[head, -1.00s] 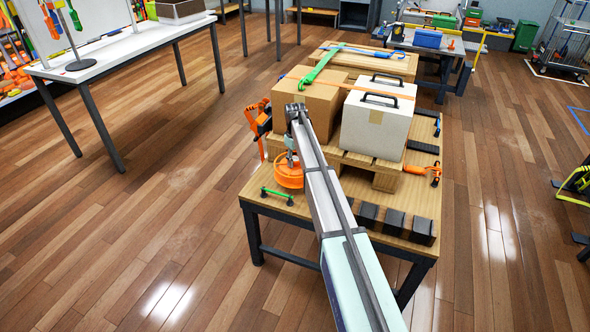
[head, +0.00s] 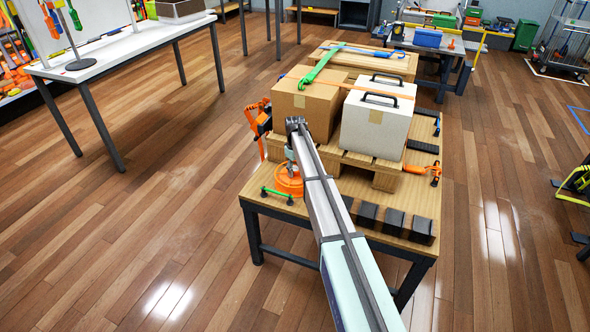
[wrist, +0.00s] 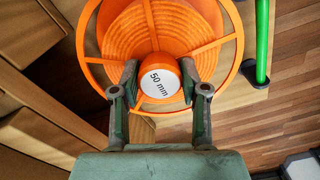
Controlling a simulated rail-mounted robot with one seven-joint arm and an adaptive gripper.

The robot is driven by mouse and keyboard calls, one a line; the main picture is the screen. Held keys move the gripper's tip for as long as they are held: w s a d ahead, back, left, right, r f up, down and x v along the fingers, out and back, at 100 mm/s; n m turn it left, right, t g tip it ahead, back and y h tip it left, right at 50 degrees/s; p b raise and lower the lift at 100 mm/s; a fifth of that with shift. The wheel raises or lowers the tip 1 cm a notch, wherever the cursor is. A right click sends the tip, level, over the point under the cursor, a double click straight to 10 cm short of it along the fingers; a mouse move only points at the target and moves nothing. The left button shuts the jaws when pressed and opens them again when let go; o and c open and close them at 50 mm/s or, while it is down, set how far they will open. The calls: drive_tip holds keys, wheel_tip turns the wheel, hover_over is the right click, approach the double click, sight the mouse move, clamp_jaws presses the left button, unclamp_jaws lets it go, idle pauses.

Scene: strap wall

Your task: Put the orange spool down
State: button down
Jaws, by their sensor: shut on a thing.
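In the wrist view, the spool (wrist: 118,38) shows orange strap wound inside an open spoked rim. My gripper (wrist: 160,82) is shut on its central hub, which has a white cap marked "50 mm". In the head view, my gripper (head: 290,166) points down above the spool, partly hidden by my arm. The spool is at or very near the tabletop; I cannot tell whether it touches.
A green-handled bar (head: 277,195) lies close to the spool at the table's left edge. A pallet with a cardboard box (head: 305,103) and a white case (head: 377,122) stands behind. Several black blocks (head: 393,221) line the front right. Orange ratchets (head: 257,118) hang at the left.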

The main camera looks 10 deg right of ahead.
drive_tip(key=c, duration=0.6)
unclamp_jaws()
drive_tip(key=shift+o, duration=0.5)
wheel_tip(320, 180, up, 12)
drive_tip(key=shift+r+b, duration=0.15)
drive_tip(key=shift+b, duration=0.3)
